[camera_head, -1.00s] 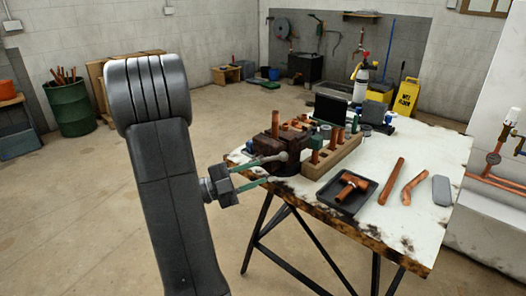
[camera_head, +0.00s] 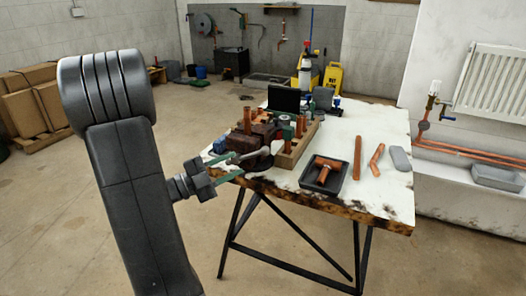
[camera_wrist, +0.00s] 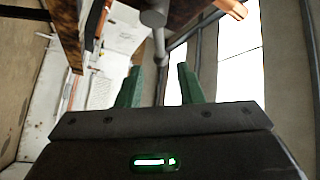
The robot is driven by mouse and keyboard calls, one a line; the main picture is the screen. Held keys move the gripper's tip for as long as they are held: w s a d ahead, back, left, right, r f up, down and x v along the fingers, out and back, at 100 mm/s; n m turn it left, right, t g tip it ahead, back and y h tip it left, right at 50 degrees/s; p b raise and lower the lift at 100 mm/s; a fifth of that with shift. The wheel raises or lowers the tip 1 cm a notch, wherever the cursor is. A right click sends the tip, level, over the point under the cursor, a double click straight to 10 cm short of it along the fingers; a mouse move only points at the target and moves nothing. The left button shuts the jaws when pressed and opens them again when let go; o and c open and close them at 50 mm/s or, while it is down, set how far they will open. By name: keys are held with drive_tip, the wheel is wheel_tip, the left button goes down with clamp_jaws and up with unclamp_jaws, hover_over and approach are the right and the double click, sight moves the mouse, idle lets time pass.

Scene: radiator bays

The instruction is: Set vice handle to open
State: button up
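The brown vice (camera_head: 256,139) is mounted at the near left edge of the white-topped table (camera_head: 335,208). Its pale grey handle (camera_head: 250,155) is a bar with a rounded end, pointing toward my gripper. My gripper (camera_head: 236,165) is at the table's left edge, with its two green fingers apart beside the handle. In the wrist view the grey handle (camera_wrist: 154,20) lies ahead, lined up with the gap between the fingers (camera_wrist: 160,86). I cannot tell whether it touches either finger.
A black tray (camera_head: 318,188) with a copper tee, two copper pipes and a grey block (camera_head: 400,159) lie to the right. A radiator (camera_head: 496,84) hangs on the right wall. Floor left of the table is clear.

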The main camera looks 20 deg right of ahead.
sight(255, 155)
drive_tip(key=x, duration=1)
drive_tip(key=shift+d, duration=0.2)
drive_tip(key=shift+c, duration=0.3)
